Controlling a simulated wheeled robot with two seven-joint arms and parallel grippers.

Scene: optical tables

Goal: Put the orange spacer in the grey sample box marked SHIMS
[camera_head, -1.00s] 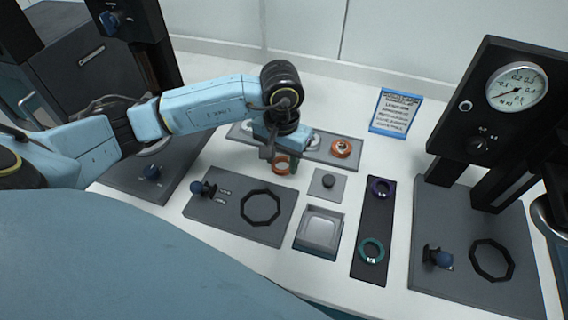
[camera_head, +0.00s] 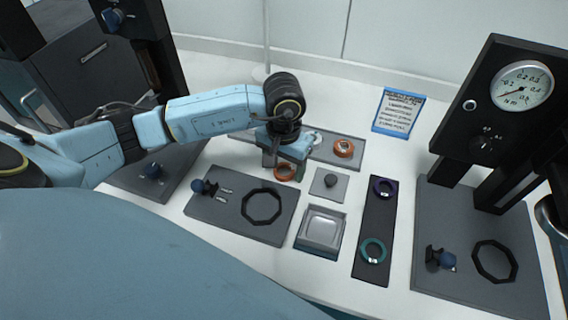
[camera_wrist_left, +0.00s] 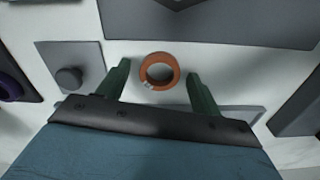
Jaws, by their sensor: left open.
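An orange ring-shaped spacer (camera_head: 286,173) lies on the white tabletop between grey plates. It also shows in the left wrist view (camera_wrist_left: 159,71), just beyond and between the fingertips, with bare space on both sides. My left gripper (camera_head: 285,160) is open and empty, close above the spacer, partly covering it in the head view. Its two green fingers (camera_wrist_left: 158,80) are apart in the wrist view. A second orange ring (camera_head: 344,148) sits on the grey strip behind. A grey open box (camera_head: 321,230) stands right of the near plate; I can read no marking on it. My right gripper is not in view.
A dark strip (camera_head: 376,222) holds a purple ring (camera_head: 384,188) and a teal ring (camera_head: 373,250). A plate with a black ring (camera_head: 262,206) lies left of the box. A gauge stand (camera_head: 493,120) rises at right.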

